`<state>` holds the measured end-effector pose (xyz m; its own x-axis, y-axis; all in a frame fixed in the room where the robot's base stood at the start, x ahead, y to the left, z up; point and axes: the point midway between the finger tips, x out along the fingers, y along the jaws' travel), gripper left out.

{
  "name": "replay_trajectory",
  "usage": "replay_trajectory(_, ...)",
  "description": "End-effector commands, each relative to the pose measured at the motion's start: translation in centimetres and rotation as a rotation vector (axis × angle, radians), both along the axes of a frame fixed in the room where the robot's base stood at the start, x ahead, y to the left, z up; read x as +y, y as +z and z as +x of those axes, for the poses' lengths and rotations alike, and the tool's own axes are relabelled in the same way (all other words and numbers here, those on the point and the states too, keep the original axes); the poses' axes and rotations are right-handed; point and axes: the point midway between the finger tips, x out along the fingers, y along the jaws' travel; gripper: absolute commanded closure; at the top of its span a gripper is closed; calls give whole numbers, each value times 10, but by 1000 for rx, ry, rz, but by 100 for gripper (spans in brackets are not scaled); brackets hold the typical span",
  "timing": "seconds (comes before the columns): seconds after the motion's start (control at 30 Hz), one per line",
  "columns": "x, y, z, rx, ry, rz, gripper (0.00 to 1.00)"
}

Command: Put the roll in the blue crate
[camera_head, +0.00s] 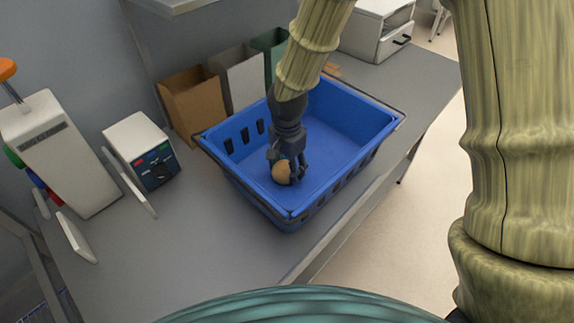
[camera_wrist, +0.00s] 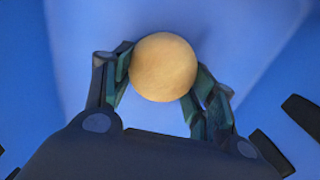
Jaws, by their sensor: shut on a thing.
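The roll (camera_head: 281,173) is a round, tan ball held between the fingers of my gripper (camera_head: 288,165). In the wrist view the roll (camera_wrist: 163,67) sits between the two fingertips of my gripper (camera_wrist: 162,82), with blue behind it. The blue crate (camera_head: 335,115) stands on the grey counter, open at the top, with slots in its walls. My gripper reaches down into the crate, in its left-front part. Whether the roll touches the crate floor cannot be told. My fingers hide part of the roll in the head view.
Behind the crate stand a brown bin (camera_head: 193,103), a grey bin (camera_head: 240,78) and a green bin (camera_head: 272,48). A white box with a dark panel (camera_head: 142,150) and a tall white device (camera_head: 58,150) stand left. The counter (camera_head: 185,235) is clear at front left.

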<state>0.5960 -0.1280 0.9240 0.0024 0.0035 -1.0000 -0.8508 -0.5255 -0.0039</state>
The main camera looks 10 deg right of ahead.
Motion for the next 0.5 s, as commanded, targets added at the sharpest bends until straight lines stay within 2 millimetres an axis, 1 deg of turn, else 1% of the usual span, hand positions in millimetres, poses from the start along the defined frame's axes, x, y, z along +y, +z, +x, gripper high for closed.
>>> replay_trajectory(0.43,0,-6,0,0,0,0,63)
replay_trajectory(0.47,0,-5,0,0,0,0,38)
replay_trajectory(0.5,0,-5,0,0,0,0,31)
